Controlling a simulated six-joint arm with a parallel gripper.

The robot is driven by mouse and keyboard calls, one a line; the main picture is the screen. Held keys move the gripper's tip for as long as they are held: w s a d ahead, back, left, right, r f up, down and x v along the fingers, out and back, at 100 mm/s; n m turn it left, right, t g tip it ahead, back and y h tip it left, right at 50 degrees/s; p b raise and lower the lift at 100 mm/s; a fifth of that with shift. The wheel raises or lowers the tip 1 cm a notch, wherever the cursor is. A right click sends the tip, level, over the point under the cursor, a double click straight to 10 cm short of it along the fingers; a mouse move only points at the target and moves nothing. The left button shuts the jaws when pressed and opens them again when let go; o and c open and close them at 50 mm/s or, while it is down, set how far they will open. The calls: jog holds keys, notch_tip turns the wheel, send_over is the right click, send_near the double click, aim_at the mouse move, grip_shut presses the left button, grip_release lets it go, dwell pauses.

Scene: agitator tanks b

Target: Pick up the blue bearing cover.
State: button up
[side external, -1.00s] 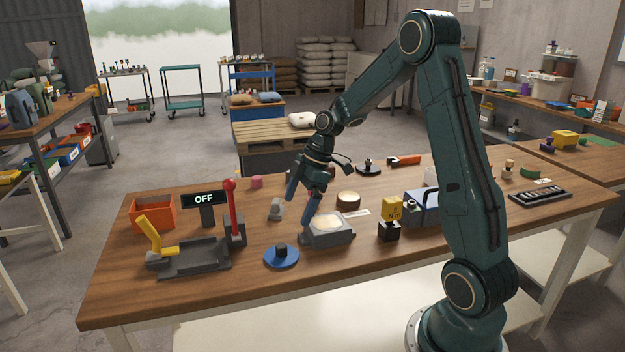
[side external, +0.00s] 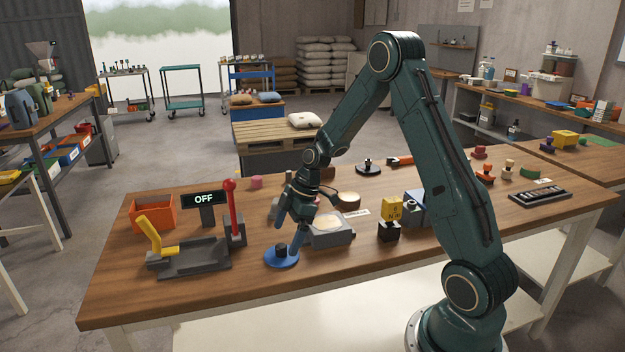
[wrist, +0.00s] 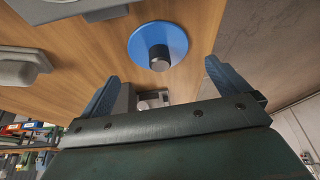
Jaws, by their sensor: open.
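The blue bearing cover (side external: 281,258) is a flat blue disc with a dark upright knob, lying on the wooden table near its front edge. It also shows in the wrist view (wrist: 140,42), ahead of my fingers, with its dark knob toward me. My gripper (side external: 287,234) is open and empty, tilted, with its fingertips just above the cover. In the wrist view my gripper's two blue fingers (wrist: 162,78) are spread wide, and the knob lies roughly between their lines, apart from both. Whether a fingertip touches the cover is hard to tell.
A grey housing with a pale round top (side external: 330,230) stands close to the right of the cover. A grey tray with a yellow handle (side external: 190,258) and a red lever (side external: 231,210) stand to the left. The table front beside the cover is clear.

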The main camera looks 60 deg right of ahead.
aim_at(282, 245)
jog(key=shift+x, duration=2.45)
jog(key=c, duration=0.9)
